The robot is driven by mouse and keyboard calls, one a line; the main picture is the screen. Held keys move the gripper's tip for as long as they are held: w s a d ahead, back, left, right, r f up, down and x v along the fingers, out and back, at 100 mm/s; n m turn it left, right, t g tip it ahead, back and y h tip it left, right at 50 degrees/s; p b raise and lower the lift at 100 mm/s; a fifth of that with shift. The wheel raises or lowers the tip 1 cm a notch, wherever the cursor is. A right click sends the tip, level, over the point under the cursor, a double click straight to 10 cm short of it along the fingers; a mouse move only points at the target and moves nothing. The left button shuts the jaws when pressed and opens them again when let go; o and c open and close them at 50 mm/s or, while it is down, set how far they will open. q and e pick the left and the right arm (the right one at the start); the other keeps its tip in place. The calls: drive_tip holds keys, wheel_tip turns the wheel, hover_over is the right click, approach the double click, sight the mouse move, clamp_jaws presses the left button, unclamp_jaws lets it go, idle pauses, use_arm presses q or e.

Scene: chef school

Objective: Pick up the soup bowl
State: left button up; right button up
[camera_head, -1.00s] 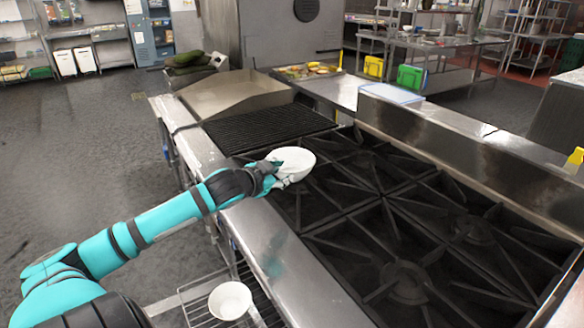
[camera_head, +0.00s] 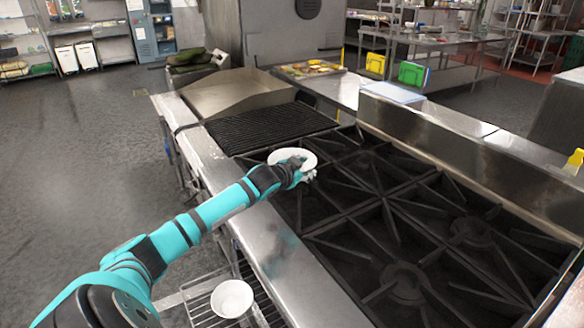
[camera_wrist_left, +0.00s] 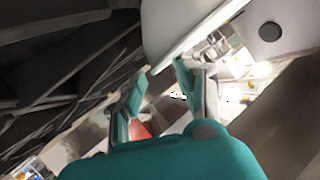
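A white soup bowl (camera_head: 290,155) is over the near-left burners of the stove, with its pale surface turned toward the head camera. My left gripper (camera_head: 303,174) is at the bowl's near right edge. In the left wrist view the bowl (camera_wrist_left: 185,25) fills the top middle, and its rim runs down to the fingertips of my left gripper (camera_wrist_left: 163,70). The fingers look closed onto the rim, with a gap left between them. A second white bowl (camera_head: 231,298) stands on the wire rack below the stove's front. My right gripper is not in view.
The black stove grates (camera_head: 400,225) spread to the right, with a steel front ledge (camera_head: 290,255) on the near side. A ribbed grill (camera_head: 265,128) and a steel griddle (camera_head: 235,92) lie beyond. A tray of food (camera_head: 310,69) is at the back.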

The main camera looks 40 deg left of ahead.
sight(313, 166)
use_arm(q)
drive_tip(key=x, duration=0.3)
drive_tip(key=shift+w+d, duration=0.1)
drive_tip(key=shift+w, duration=0.05)
clamp_jaws()
idle(0.3)
